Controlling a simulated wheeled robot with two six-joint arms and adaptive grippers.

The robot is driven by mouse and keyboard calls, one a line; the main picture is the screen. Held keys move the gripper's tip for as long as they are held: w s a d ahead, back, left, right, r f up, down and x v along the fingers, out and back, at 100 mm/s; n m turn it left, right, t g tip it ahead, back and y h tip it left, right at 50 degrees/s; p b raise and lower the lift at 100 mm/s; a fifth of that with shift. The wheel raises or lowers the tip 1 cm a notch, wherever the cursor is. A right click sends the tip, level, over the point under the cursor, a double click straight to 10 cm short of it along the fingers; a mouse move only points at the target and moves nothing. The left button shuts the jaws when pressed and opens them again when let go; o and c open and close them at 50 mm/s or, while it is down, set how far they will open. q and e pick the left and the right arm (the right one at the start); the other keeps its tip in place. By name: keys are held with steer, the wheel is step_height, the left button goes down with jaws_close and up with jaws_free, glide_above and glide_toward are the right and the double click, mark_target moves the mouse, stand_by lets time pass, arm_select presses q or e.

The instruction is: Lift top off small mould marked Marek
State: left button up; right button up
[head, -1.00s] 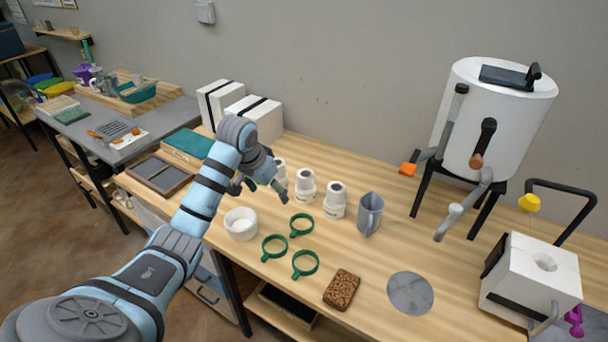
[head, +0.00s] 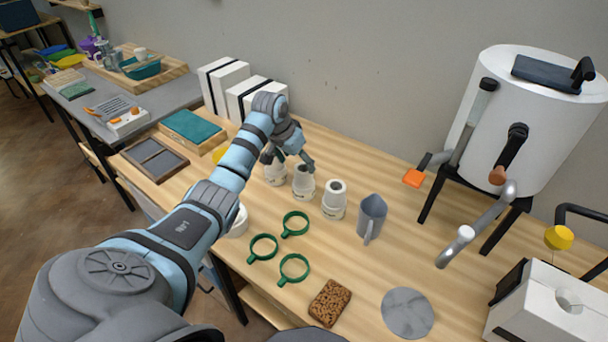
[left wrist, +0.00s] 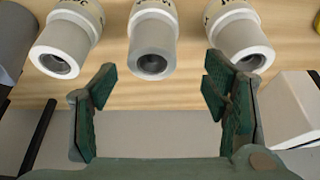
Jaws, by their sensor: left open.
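Three small white moulds with round open tops stand in a row on the wooden table: the left one (head: 275,176), the middle one (head: 303,184) and the right one (head: 335,202). My left gripper (head: 288,160) is open and empty, just above and behind the left and middle moulds. In the left wrist view, the middle mould (left wrist: 153,42) lies beyond the gap between my open fingertips (left wrist: 158,82), not touched. The other two (left wrist: 68,45) (left wrist: 240,38) stand either side. Dark lettering shows on their bands, too cut off to read, so I cannot tell which says Marek.
A grey jug (head: 371,215) stands right of the moulds. Green rings (head: 294,225) and a brown sponge-like block (head: 329,303) lie in front. White strapped boxes (head: 255,98) stand behind left. A white tank (head: 530,125) stands on legs at right. Bare table lies between jug and tank.

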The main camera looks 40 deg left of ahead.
mark_target(304, 171)
arm_select(q)
steer(key=x, duration=0.3)
steer(key=d+b+x, duration=0.1)
steer(key=x, duration=0.1)
steer(key=shift+w+f, duration=0.1)
steer(key=shift+f, duration=0.25)
steer(key=shift+a+r, duration=0.1)
arm_select(e)
steer(key=shift+w+f, duration=0.55)
arm_select(q)
steer(key=c, duration=1.3)
steer(key=shift+o, duration=0.2)
steer(key=shift+r, duration=0.1)
step_height(304, 171, up, 20)
steer(key=p, duration=0.3)
steer(key=shift+p, duration=0.4)
arm_select(e)
step_height(304, 171, up, 4)
steer(key=shift+a+f, duration=0.1)
